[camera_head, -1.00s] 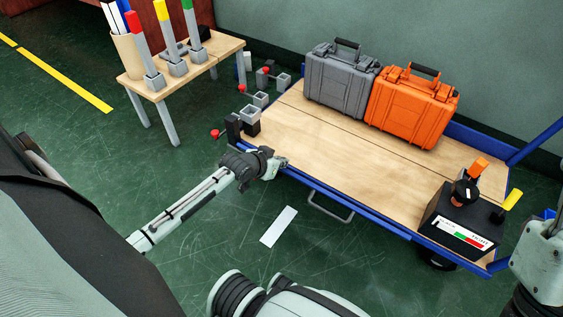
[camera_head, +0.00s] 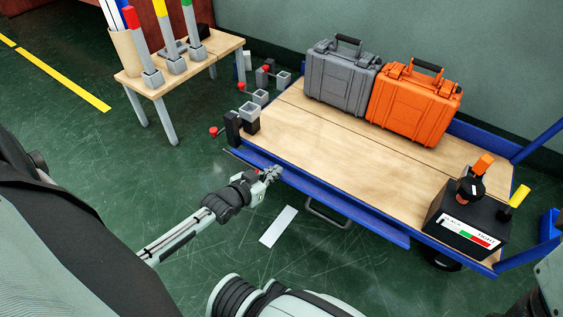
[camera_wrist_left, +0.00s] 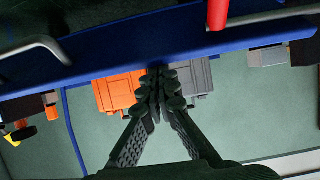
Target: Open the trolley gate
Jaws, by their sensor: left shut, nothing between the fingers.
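The trolley (camera_head: 320,140) has a wooden deck with blue edges. Its gate, a long blue panel (camera_head: 350,208), runs along the near side and leans outward and down from the deck edge. A blue panel (camera_wrist_left: 130,50) also crosses the left wrist view. My left gripper (camera_head: 272,173) is shut and empty at the left part of the panel; I cannot tell whether it touches it. Its closed fingers show in the left wrist view (camera_wrist_left: 160,82). A red-tipped lever (camera_head: 215,132) sticks out by a black post at the deck's left corner. My right gripper is out of view.
A grey case (camera_head: 340,80) and an orange case (camera_head: 413,103) stand at the deck's back. A black control box (camera_head: 468,220) stands at its right end. A small table (camera_head: 185,75) is at upper left. A grey U-shaped bar (camera_head: 330,216) hangs below the gate.

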